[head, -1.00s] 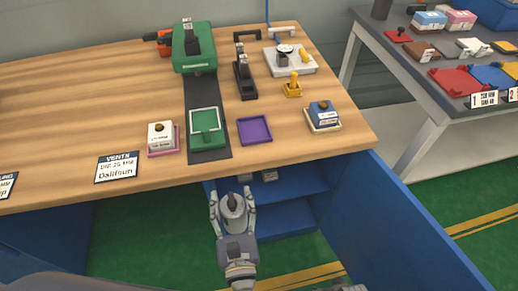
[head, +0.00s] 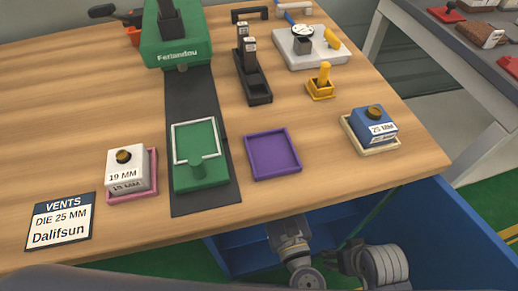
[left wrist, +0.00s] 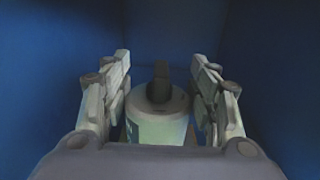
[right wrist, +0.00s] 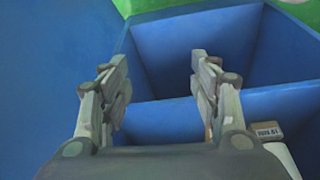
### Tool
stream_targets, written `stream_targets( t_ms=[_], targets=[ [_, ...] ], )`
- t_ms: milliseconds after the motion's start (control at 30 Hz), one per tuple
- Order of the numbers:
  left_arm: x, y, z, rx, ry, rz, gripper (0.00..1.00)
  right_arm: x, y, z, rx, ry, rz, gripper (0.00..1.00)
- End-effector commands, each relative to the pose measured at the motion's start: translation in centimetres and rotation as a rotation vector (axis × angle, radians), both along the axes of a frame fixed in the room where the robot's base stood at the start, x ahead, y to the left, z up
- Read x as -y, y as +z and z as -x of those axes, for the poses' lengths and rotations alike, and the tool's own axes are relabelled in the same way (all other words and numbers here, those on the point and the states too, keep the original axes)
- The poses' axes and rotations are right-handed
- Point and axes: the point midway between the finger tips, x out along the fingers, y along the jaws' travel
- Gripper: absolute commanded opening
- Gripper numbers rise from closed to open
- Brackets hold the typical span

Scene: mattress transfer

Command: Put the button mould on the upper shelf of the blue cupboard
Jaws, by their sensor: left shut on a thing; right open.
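The button mould (left wrist: 158,125) is a pale cylinder with a grey collar and a dark upright knob. It stands between the fingers of my left gripper (left wrist: 160,82), which is shut on it. Blue walls surround them in the left wrist view. In the head view the tabletop hides the mould and the left fingers. The blue cupboard (head: 235,240) is under the table's right part, its door (head: 470,225) open. My right gripper (head: 346,258) is open and empty in front of the cupboard; the right wrist view shows its spread fingers (right wrist: 156,75) facing blue compartments and a divider (right wrist: 170,112).
A labelled pale block (right wrist: 270,140) sits low at right in the right wrist view. On the table (head: 90,110) are a purple tray (head: 272,154), a green press (head: 180,45), a white block (head: 126,172) and a blue block (head: 374,126). The table edge overhangs the cupboard.

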Motion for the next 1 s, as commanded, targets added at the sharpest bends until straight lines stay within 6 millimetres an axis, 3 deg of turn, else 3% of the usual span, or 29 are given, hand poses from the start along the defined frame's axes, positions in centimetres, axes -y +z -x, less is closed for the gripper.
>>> stream_targets(
  t_ms=[100, 433, 600, 733, 867, 1000],
  targets=[
    [-1.0, 0.3, -3.1, 0.011, 0.002, 0.001, 0.00, 0.1, 1.0, 0.2, 0.008, -0.001, -0.001, 0.57],
    [-3.5, 0.2, -10.8, 0.009, 0.002, 0.000, 0.00, 0.2, 4.4, 1.2, 0.025, -0.002, -0.001, 0.57],
    [-4.5, 0.2, -13.9, 0.008, 0.000, -0.001, 0.00, 0.2, 3.7, 1.2, 0.022, -0.003, -0.001, 0.57],
    [-5.1, 0.3, -15.9, 0.008, 0.000, -0.001, 0.00, 0.2, 3.4, 1.2, 0.022, -0.002, -0.001, 0.57],
    [-5.1, -2.3, -15.7, 0.002, -0.001, -0.003, 0.00, 0.2, 2.2, 1.2, 0.022, -0.002, -0.001, 0.57],
    [-5.1, -2.8, -15.7, 0.004, 0.000, 0.001, 0.00, -0.2, 2.6, -0.5, 0.092, 0.003, -0.015, 0.57]
  ],
)
